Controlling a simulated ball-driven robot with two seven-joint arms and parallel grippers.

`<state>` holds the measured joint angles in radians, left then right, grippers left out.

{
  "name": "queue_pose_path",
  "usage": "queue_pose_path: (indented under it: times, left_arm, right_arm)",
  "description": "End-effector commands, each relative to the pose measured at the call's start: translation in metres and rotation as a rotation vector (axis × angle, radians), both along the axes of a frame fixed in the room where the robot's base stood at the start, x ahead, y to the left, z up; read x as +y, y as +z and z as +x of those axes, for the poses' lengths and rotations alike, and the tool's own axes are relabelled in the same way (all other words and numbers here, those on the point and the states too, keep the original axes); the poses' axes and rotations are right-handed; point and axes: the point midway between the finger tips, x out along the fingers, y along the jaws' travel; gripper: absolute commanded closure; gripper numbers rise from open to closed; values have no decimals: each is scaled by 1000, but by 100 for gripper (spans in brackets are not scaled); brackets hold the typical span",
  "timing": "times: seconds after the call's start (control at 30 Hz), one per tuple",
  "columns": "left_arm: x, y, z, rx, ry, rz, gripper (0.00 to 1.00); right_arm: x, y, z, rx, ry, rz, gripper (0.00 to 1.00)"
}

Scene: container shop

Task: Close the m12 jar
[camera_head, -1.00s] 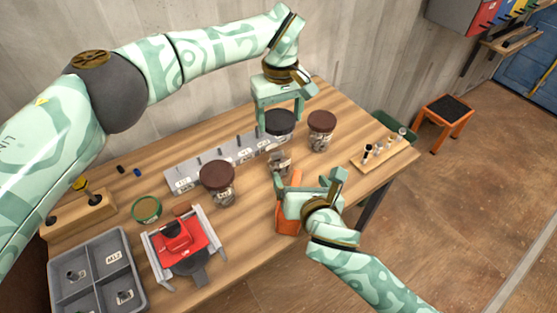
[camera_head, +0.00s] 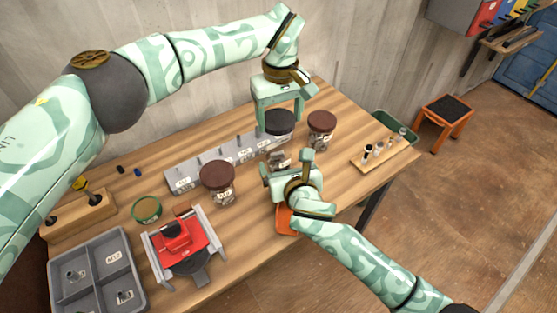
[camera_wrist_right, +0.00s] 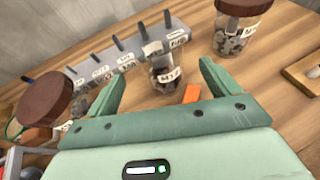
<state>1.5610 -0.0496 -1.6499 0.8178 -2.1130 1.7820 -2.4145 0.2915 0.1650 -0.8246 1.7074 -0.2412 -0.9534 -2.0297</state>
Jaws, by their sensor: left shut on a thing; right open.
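The M12 jar (camera_head: 281,158) is a clear open-topped jar with metal parts inside. In the right wrist view the jar (camera_wrist_right: 165,74) shows its M12 label and stands upright on the table. A black lid (camera_head: 280,122) is held by my left gripper (camera_head: 279,112), which is shut on it, behind and above the jar in the head view. My right gripper (camera_head: 287,168) is open, close in front of the jar. In the right wrist view the jar appears between its fingers; I cannot tell whether they touch it. The gripper partly hides the jar in the head view.
Brown-lidded jars stand left (camera_head: 218,175) and right (camera_head: 321,123). A grey labelled rack (camera_head: 185,178) runs behind. An orange object (camera_head: 285,220) lies under my right gripper. A red device (camera_head: 180,243), grey tray (camera_head: 75,245) and wooden block with vials (camera_head: 385,155) stand farther out.

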Motion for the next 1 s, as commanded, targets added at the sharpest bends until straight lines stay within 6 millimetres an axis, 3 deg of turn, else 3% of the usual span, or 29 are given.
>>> queue_pose_path:
  times: [0.3, 0.77, 1.0]
  left_arm:
    - [0, 0, 0, 0, 0, 0, 50]
    - [0, 0, 0, 0, 0, 0, 50]
    - [0, 0, 0, 0, 0, 0, 50]
  right_arm:
    - [11, -18, 44, 0, -1, -2, 12]
    - [13, -22, 52, 0, -1, -1, 12]
    - [13, -22, 52, 0, 0, -1, 79]
